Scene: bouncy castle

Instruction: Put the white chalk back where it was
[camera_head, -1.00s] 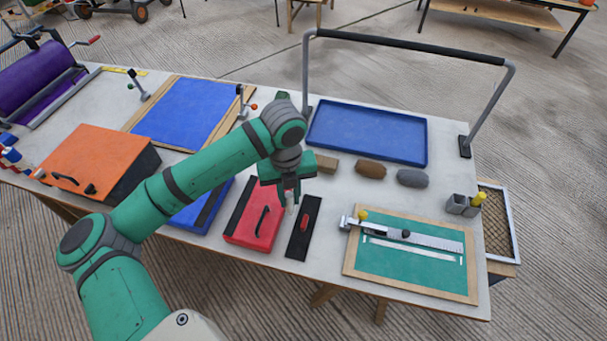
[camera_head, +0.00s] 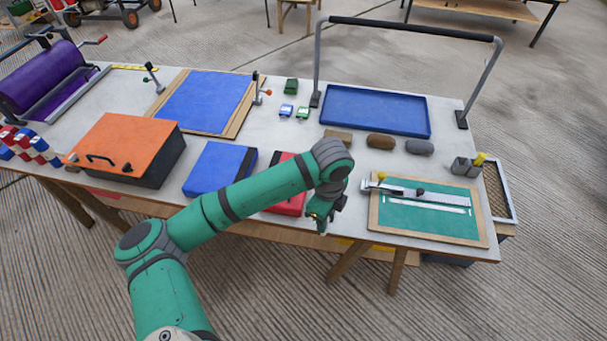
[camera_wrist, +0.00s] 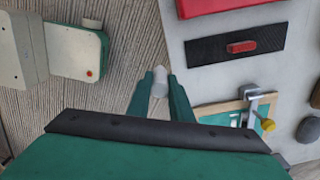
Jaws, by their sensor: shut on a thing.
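My gripper (camera_head: 321,222) is at the front edge of the table, its fingers pointing down. In the wrist view my gripper (camera_wrist: 160,92) is shut on the white chalk (camera_wrist: 160,76), a short pale stick between the fingertips. The chalk appears beside the table edge with floor behind it; its height is hard to judge. In the head view the chalk is too hidden to make out. A grey two-part holder (camera_head: 461,167) stands at the table's right end, well to the right of my gripper. A yellow stick (camera_head: 480,158) stands in its right part; its left part looks empty.
A green cutting board (camera_head: 425,226) with a metal slide lies between my gripper and the holder. A black strip with a red block (camera_wrist: 242,47) and a red case (camera_head: 287,202) lie nearby. Brown (camera_head: 381,141) and grey (camera_head: 419,147) blocks lie behind the board. A tall frame (camera_head: 410,30) arches over the blue tray (camera_head: 375,110).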

